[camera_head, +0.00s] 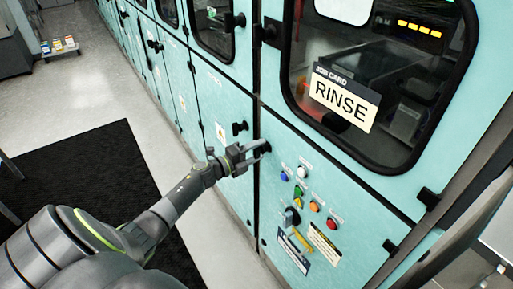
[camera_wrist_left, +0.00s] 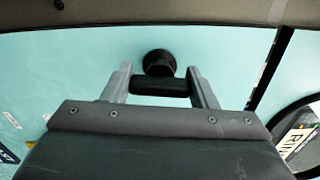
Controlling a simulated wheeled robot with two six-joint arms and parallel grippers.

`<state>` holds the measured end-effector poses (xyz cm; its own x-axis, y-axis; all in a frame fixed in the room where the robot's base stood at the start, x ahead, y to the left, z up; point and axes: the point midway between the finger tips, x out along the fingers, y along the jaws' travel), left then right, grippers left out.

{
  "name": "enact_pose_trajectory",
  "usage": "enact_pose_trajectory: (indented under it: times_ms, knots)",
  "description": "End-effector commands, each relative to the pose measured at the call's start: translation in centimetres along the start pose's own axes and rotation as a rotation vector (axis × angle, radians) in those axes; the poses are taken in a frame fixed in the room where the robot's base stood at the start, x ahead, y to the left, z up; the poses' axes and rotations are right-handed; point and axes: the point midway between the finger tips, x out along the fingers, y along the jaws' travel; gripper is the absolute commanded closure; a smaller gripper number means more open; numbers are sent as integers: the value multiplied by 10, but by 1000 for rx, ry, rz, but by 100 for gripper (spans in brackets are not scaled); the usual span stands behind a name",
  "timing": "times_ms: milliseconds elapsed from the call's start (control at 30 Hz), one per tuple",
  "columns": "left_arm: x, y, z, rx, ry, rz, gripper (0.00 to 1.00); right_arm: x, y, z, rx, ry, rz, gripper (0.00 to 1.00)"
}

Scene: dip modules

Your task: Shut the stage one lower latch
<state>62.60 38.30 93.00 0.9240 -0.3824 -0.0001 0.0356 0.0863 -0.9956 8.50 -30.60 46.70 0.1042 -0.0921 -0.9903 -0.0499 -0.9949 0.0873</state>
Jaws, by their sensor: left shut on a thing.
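My left gripper (camera_head: 257,155) is at the teal cabinet front, beside the panel with buttons. In the left wrist view, the fingers (camera_wrist_left: 160,90) stand on either side of a black latch bar (camera_wrist_left: 160,87) and are shut on it. The latch's round black base (camera_wrist_left: 159,62) is fixed to the teal panel just beyond the bar. In the head view the latch (camera_head: 265,147) is partly hidden by the fingers. I cannot tell whether it is fully turned. My right gripper is not in view.
Another black latch (camera_head: 240,128) is just left of the gripper. To the right are coloured buttons (camera_head: 298,190), a dark rotary switch (camera_head: 291,216) and a window with a RINSE card (camera_head: 343,97). A black mat (camera_head: 90,180) lies on the pale floor (camera_head: 110,95).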

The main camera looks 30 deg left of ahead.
Motion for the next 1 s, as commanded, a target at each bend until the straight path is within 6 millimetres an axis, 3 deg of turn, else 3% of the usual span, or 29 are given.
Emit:
enact_pose_trajectory:
  times_ms: [300, 767, 800, 967, 1000]
  knots:
    - [1, -1, 0, -97, 0, -2, 70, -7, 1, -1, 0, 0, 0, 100]
    - [0, 0, 0, -112, 0, -2, 70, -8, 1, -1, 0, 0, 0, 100]
    - [0, 0, 0, -112, 0, -2, 46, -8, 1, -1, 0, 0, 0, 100]
    - [0, 0, 0, -110, 0, -1, 25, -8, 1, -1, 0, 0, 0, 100]
    - [0, 0, 0, -110, 0, -1, 25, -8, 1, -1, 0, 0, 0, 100]
